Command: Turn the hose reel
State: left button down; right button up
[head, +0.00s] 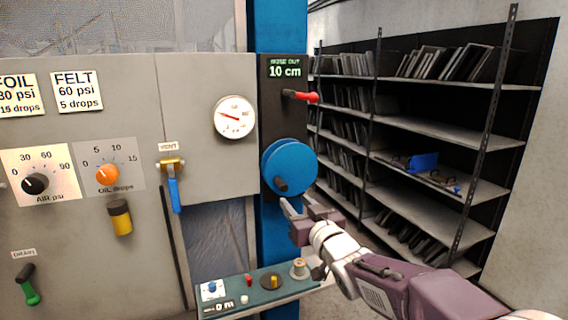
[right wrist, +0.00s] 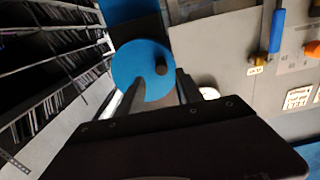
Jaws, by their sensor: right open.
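The hose reel is a blue disc (head: 290,166) on a black plate fixed to the blue column, with a dark crank knob (head: 281,184) at its lower left. The display above it reads "HOSE OUT 10 cm". My right gripper (head: 294,207) is open and empty, just below the reel in the head view. In the right wrist view the blue disc (right wrist: 135,62) and its knob (right wrist: 161,69) lie beyond the open fingers (right wrist: 155,92). The knob does not appear to be between the fingertips. My left gripper is not in view.
A red-handled lever (head: 302,96) sits above the reel. A blue-handled vent valve (head: 174,190) hangs to the left on the grey panel. A small control shelf (head: 258,295) juts out below. Metal shelving (head: 430,130) stands at the right.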

aim_at(285, 189)
jog(key=p+x, duration=0.1)
jog(key=x, duration=0.3)
jog(key=p+x, duration=0.1)
jog(key=x, duration=0.3)
jog(key=shift+w+a+r+p, duration=0.1)
jog(key=shift+w+r+p, duration=0.1)
jog(key=shift+w+p, duration=0.1)
jog(key=shift+w+a, duration=0.15)
jog(key=shift+w, duration=0.2)
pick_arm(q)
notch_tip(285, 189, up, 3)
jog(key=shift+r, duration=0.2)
pick_arm(e)
grip_shut()
dwell(0.4)
